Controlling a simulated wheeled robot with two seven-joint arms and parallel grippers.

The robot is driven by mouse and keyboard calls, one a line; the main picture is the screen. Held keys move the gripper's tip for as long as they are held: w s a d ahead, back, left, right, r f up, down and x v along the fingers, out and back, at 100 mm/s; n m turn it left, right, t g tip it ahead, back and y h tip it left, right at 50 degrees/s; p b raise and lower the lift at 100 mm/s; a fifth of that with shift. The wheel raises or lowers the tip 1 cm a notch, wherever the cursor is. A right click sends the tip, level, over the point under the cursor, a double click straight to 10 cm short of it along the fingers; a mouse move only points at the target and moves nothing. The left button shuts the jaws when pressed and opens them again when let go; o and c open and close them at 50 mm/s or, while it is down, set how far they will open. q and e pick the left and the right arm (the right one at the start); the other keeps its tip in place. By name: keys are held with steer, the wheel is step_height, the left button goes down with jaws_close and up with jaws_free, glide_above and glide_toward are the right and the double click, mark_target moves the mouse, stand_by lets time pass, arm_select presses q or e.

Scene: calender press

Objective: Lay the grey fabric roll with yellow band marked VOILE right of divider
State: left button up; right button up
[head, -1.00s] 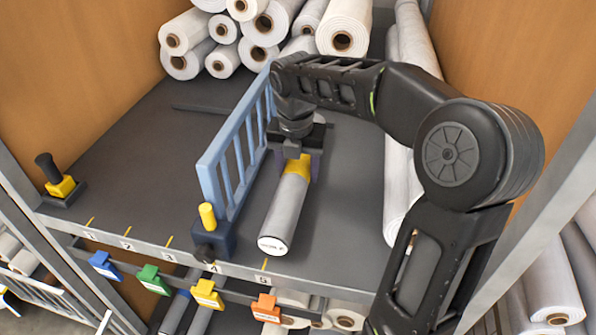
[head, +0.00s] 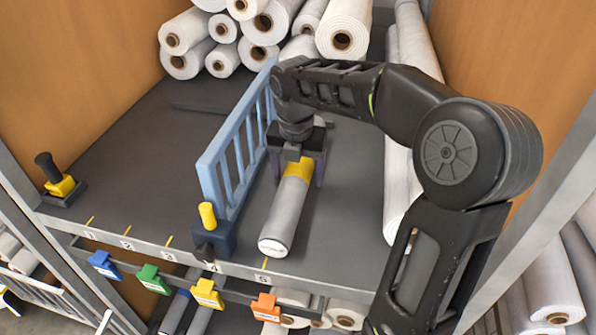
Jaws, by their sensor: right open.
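The grey fabric roll with a yellow band (head: 287,215) lies on the dark shelf, just right of the blue divider (head: 222,168). Its white labelled end faces the shelf's front edge. The lettering is too small to read surely. My right gripper (head: 299,172) is over the roll's far end at the yellow band. Its fingers are apart, one on each side of the roll. The roll's far tip is hidden under the gripper. My left gripper is not in view.
White rolls (head: 255,35) are stacked at the back. Long white rolls (head: 398,185) lie along the right side. A black and yellow knob (head: 62,185) stands at the left front. Coloured tags (head: 150,280) hang below the numbered front edge. The shelf left of the divider is mostly clear.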

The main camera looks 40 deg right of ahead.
mark_target(296, 168)
steer(key=r, duration=0.6)
steer(key=a+r, duration=0.1)
steer(key=r, duration=0.2)
steer(key=shift+s+r, duration=0.15)
steer(key=shift+s, duration=0.15)
steer(key=shift+r+p, duration=0.9)
steer(key=shift+p, duration=0.15)
steer(key=shift+s+r+p, duration=0.15)
steer(key=shift+r+p, duration=0.35)
steer(key=shift+r, duration=0.1)
steer(key=shift+f, duration=0.1)
